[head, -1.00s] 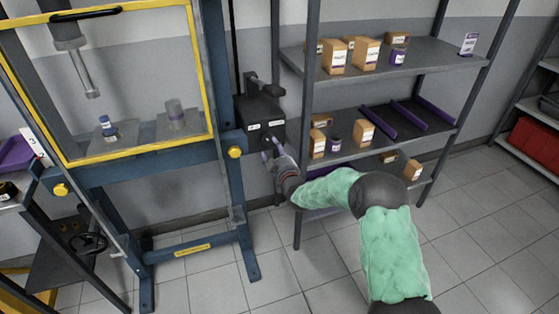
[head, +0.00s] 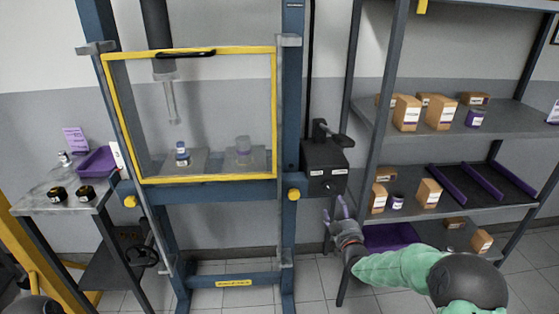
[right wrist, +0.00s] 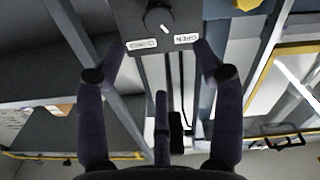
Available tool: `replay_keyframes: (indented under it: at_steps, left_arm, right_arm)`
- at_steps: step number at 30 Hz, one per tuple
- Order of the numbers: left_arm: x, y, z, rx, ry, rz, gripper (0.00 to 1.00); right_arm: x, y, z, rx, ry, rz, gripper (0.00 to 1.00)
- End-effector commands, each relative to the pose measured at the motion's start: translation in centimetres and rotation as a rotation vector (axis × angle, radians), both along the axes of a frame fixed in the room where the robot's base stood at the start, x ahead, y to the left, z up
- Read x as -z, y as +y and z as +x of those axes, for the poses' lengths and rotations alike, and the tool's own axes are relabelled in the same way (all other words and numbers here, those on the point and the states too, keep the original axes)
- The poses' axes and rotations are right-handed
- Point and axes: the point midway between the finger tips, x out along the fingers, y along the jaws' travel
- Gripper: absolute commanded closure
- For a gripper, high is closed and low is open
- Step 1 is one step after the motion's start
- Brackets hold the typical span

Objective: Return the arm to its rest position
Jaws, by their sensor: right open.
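My right gripper (head: 338,210) is open and empty, just below the dark control box (head: 323,158) on the press's right post. In the right wrist view its purple fingers (right wrist: 155,72) are spread apart, with the control box (right wrist: 162,42) and its OPEN and CLOSED labels beyond them. The box has a round knob on its front and a lever on top. My right arm, in a green sleeve, comes in from the lower right. My left gripper does not show.
The blue press (head: 289,240) stands with its yellow-framed guard (head: 230,181) in front of its ram. Shelves (head: 440,147) with boxes and purple trays stand close on the right. A side table (head: 32,202) with a purple bin (head: 97,162) is at the left.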

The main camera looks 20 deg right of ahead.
Motion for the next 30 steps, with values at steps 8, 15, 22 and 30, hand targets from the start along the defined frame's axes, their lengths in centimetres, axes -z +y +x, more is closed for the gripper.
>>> replay_keyframes:
  at_steps: [8, 15, 22, 30]
  left_arm:
    - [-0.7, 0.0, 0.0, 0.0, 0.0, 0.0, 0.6]
    - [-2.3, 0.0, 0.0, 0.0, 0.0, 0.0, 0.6]
    - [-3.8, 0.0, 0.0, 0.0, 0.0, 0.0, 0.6]
    - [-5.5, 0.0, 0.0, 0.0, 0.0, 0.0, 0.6]
  right_arm:
    - [4.1, 2.6, 0.1, -0.036, 0.11, 0.108, 0.32]
    - [14.2, 10.3, -2.5, -0.098, 0.411, 0.38, 0.32]
    - [22.3, 18.3, -8.9, -0.113, 0.733, 0.612, 0.32]
    - [28.3, 26.6, -20.5, -0.063, 1.136, 0.823, 0.32]
